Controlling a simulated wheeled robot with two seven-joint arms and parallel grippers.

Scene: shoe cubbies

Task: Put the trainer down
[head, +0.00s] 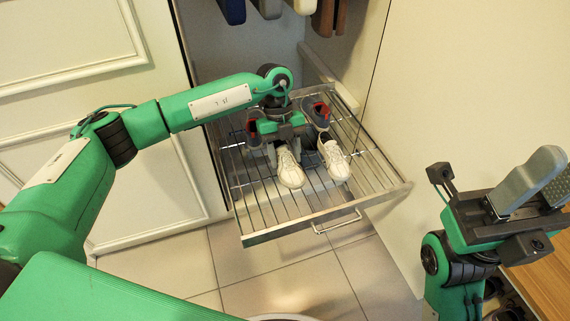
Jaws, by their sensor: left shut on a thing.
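A pair of white trainers is at the middle of the pull-out wire rack. My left gripper (283,145) reaches over the rack from the left and is shut on the left white trainer (290,170), at its rear part, which the gripper partly hides. That trainer's toe points to the front of the rack. I cannot tell whether its sole touches the wires. The other white trainer (335,160) is just to its right. My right gripper (535,190) is at the right edge, empty, its grey fingers apart and pointing up.
Dark trainers with red linings stand farther back on the wire rack (262,236), one at the left (254,128) and one at the right (318,113). The rack's front and right wires are clear. Several items hang above. Cabinet walls flank the rack.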

